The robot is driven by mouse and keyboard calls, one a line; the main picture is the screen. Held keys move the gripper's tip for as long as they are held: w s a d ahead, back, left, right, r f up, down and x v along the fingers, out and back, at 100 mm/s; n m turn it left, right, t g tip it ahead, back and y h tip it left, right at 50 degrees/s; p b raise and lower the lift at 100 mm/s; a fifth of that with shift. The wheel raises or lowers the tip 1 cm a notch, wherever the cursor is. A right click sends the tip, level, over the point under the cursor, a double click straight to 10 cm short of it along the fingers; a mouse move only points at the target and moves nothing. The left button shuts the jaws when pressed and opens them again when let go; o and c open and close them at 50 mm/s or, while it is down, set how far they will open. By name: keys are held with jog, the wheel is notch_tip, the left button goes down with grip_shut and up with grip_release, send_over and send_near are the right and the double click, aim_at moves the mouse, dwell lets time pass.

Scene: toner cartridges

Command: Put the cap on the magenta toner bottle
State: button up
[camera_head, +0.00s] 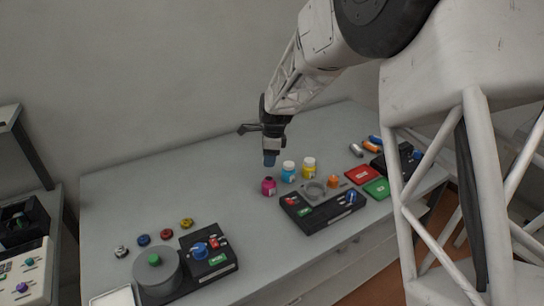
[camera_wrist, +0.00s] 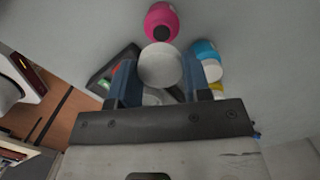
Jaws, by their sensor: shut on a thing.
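The magenta toner bottle (camera_head: 268,188) stands upright on the table, at the left end of a short row of bottles. In the wrist view the magenta bottle (camera_wrist: 161,17) shows a dark open mouth. My gripper (camera_head: 270,160) is above the table, near and above the magenta bottle. In the wrist view my gripper (camera_wrist: 160,80) is shut on a round white cap (camera_wrist: 160,64), held between its blue fingers. The cap appears close to the bottle's mouth in that view but apart from it. The cap cannot be made out in the head view.
A cyan bottle (camera_head: 288,174) and a yellow bottle (camera_head: 309,169), both with white caps, stand right of the magenta one. A black device (camera_head: 317,216) lies in front. A red box (camera_head: 362,175) and green box (camera_head: 377,188) lie right. The table's left middle is clear.

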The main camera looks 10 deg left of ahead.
aim_at(268, 179)
jog(key=shift+f, duration=0.25)
jog(key=shift+f, duration=2.9)
jog(key=shift+f, duration=0.25)
dwell(0.9)
jog(key=o, duration=1)
jog(key=shift+c, duration=0.2)
jog(key=shift+o, duration=0.4)
jog(key=o, duration=0.4)
jog(key=shift+r, duration=0.15)
jog(key=shift+r, duration=2.35)
